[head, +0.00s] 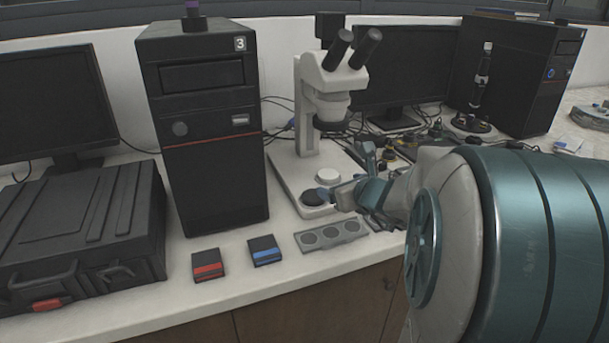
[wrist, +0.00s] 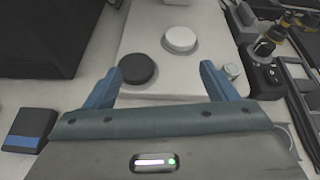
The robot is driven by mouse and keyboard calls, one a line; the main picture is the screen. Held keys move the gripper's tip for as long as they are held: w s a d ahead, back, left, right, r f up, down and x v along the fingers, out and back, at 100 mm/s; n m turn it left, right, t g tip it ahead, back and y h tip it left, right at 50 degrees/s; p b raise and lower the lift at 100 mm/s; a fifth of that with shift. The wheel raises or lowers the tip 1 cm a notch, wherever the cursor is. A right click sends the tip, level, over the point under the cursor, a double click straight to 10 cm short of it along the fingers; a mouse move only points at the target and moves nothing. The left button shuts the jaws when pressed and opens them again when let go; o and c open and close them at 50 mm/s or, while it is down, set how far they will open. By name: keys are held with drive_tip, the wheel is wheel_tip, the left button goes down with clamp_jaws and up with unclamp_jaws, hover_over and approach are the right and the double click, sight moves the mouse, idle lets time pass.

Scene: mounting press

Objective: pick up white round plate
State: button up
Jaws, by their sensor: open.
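The white round plate (head: 327,176) lies on the base of the white microscope (head: 291,181). In the wrist view the white round plate (wrist: 179,39) is near the top centre, beyond my fingertips. A black round plate (wrist: 137,69) lies on the same base, nearer to me and to the left, close to my left finger; it also shows in the head view (head: 314,197). My gripper (wrist: 160,78) is open with two blue fingers apart and nothing held between them. In the head view my gripper (head: 338,193) is over the front of the microscope base, partly hidden by my arm.
A grey strip with round recesses (head: 331,234), a blue-striped box (head: 265,251) and a red-striped box (head: 208,265) lie along the bench front. A black computer tower (head: 205,125) stands left of the microscope. Small parts and cables crowd the right side.

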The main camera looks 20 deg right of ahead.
sight(329, 175)
drive_tip(key=shift+w+d+f+m+h, duration=0.1)
drive_tip(key=shift+d+f+m+h, duration=0.15)
drive_tip(key=shift+d+m, duration=0.35)
drive_tip(key=shift+w+d+f+m+h, duration=0.1)
drive_tip(key=shift+d+f+m+h, duration=0.15)
drive_tip(key=shift+d+m, duration=0.35)
drive_tip(key=shift+w+d+f+b, duration=0.15)
drive_tip(key=shift+w+b, duration=0.15)
drive_tip(key=x, duration=0.8)
drive_tip(key=b+x, duration=0.1)
drive_tip(key=x, duration=0.4)
drive_tip(key=shift+w+r, duration=0.1)
drive_tip(key=shift+r, duration=0.2)
drive_tip(key=c, duration=1.1)
